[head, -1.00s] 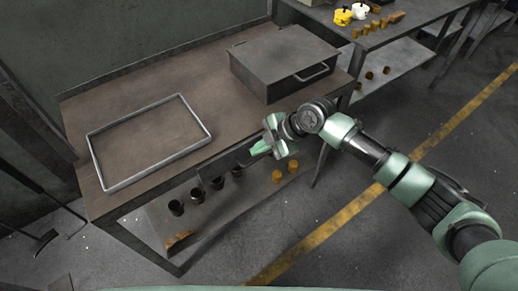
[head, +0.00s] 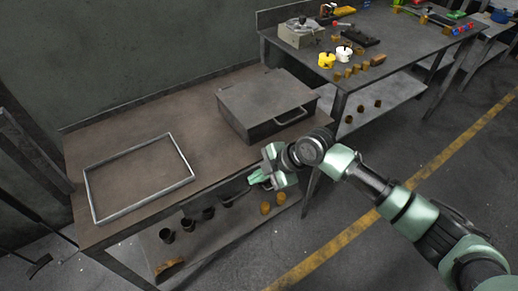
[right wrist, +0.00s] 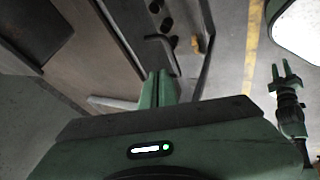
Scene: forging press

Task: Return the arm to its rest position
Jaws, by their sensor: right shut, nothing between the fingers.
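My right arm comes in from the lower right in the head view. Its green gripper (head: 256,179) hangs in front of the workbench (head: 110,228), by the front edge near the grey metal box. It is shut and empty, clear of the box. In the right wrist view its two green fingers (right wrist: 158,88) are together, with nothing between them. Another green gripper (right wrist: 284,76), my left one, shows at the right of the right wrist view, with its fingers apart and empty. The left arm does not show in the head view.
The closed grey box (head: 262,100) and an empty metal frame (head: 138,178) lie on the bench. Dark cups (head: 188,224) and orange-brown pieces (head: 266,208) stand on its lower shelf. A second table (head: 400,45) with parts stands behind right. Floor at right is open.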

